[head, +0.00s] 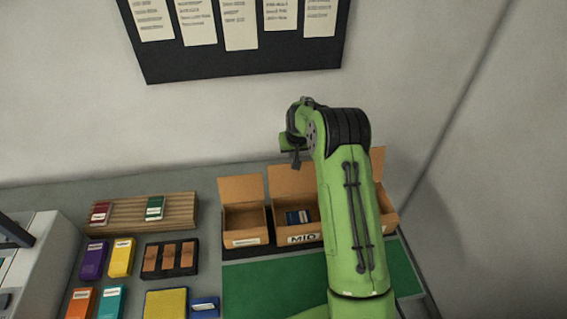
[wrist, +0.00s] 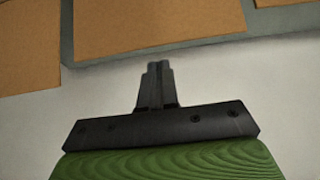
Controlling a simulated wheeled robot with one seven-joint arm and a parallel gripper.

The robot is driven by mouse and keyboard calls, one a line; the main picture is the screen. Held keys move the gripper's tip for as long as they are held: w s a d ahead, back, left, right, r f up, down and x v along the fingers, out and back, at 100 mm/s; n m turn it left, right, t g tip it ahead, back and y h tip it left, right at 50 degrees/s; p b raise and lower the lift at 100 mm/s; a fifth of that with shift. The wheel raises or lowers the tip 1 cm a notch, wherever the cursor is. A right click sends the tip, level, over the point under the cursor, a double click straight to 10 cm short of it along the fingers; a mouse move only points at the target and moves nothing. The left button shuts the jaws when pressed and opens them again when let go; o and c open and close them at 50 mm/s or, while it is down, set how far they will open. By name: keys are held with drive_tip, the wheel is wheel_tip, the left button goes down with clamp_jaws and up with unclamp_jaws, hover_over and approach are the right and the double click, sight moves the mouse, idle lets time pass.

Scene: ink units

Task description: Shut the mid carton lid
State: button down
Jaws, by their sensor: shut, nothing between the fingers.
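The mid carton (head: 305,238), marked "MID", stands in the middle of a row of cartons. Its lid (head: 292,181) stands up along its back edge, so it is open, and a dark blue item (head: 298,217) lies inside. My arm covers the carton's right side. My gripper (head: 296,162) is up by the top of this lid in the head view, small and partly hidden by my wrist. In the wrist view the fingers (wrist: 158,68) are together and empty, with a wide cardboard panel (wrist: 155,25) beyond them; no contact shows.
The left carton (head: 244,224) is open with its lid up. The right carton (head: 388,218) is mostly behind my arm. A green mat (head: 262,285) lies in front. A wooden rack (head: 128,218), coloured boxes and a black tray (head: 171,259) fill the left. The wall is close behind.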

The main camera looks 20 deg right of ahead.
sight(295, 174)
wheel_tip(295, 174, down, 4)
drive_tip(key=b, duration=0.3)
drive_tip(key=shift+r, duration=0.25)
drive_tip(key=shift+s+a+b, duration=0.2)
drive_tip(key=shift+s+b, duration=0.5)
drive_tip(key=shift+s, duration=0.4)
drive_tip(key=shift+s+a+b, duration=0.25)
drive_tip(key=shift+s+b, duration=0.5)
drive_tip(key=shift+s, duration=0.4)
drive_tip(key=shift+s+a+b, duration=0.2)
drive_tip(key=shift+s+b, duration=0.5)
drive_tip(key=shift+s, duration=0.4)
drive_tip(key=shift+w+d+r+p, duration=0.15)
drive_tip(key=shift+w+p, duration=0.2)
drive_tip(key=shift+w, duration=0.35)
wheel_tip(295, 174, up, 7)
drive_tip(key=p, duration=0.4)
